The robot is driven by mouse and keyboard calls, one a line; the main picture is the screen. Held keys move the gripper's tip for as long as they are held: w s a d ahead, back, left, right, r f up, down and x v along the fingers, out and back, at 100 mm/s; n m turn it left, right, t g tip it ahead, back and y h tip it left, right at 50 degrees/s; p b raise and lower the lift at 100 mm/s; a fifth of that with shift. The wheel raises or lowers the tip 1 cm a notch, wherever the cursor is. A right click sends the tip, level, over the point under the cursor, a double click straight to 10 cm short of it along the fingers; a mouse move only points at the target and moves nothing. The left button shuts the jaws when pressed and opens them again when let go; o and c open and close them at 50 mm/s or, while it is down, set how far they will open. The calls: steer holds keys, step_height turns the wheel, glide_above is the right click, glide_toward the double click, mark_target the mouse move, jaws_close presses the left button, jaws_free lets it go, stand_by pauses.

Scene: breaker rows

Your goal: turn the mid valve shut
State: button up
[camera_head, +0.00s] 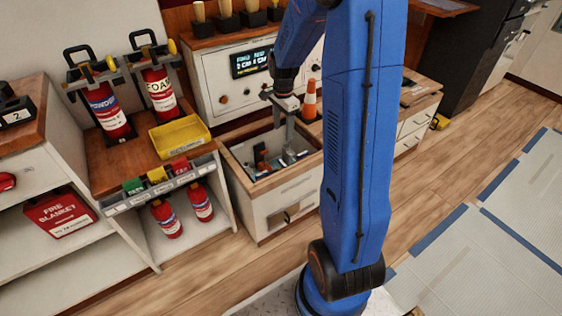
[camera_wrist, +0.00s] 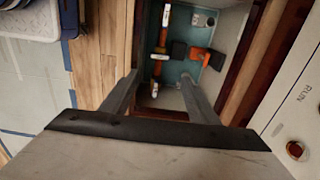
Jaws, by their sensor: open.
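I cannot make out a valve in either view. My gripper (camera_head: 289,150) reaches down into an open-topped wooden-rimmed bin (camera_head: 250,178) below a white control panel. In the wrist view my gripper (camera_wrist: 160,92) shows its two grey fingers spread wide apart, with nothing held between them. Beyond the fingers, the bin's teal floor (camera_wrist: 184,73) holds several small loose things. An orange and black tool (camera_wrist: 200,55) lies there, and a hammer-like tool (camera_wrist: 163,32) lies to its left. My arm hides part of the panel and the counter behind it.
The white panel (camera_head: 210,80) has a lit display (camera_head: 252,63) and small knobs; a red-orange knob (camera_wrist: 295,149) shows at the wrist view's right. Two fire extinguishers (camera_head: 108,110) and a yellow tray (camera_head: 180,136) stand left. An orange cone (camera_head: 310,100) stands behind the bin.

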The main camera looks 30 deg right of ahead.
mark_target(283, 163)
step_height(283, 163, down, 17)
steer(key=shift+f, duration=0.2)
stand_by(0.5)
steer(key=c, duration=0.8)
